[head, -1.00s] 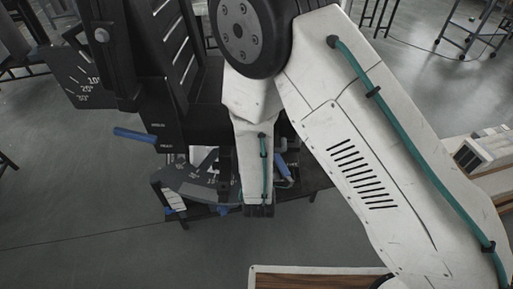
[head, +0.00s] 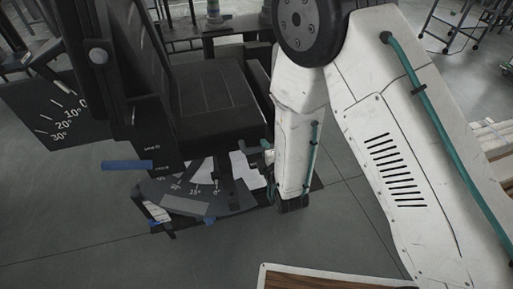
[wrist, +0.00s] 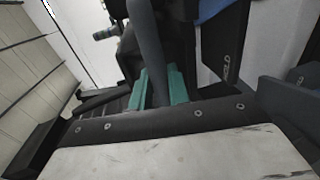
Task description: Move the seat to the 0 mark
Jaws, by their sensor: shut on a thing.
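In the head view my white arm hides the fingers, right of the scale.
A black angle plate (head: 55,112) marked 10°, 20° and 30° is at the left. A blue lever (head: 127,165) sticks out below it. A plate lettered HOLD (wrist: 227,45) is near my fingers in the wrist view. A wooden-topped surface (head: 330,278) is at the bottom. Open floor lies in front.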

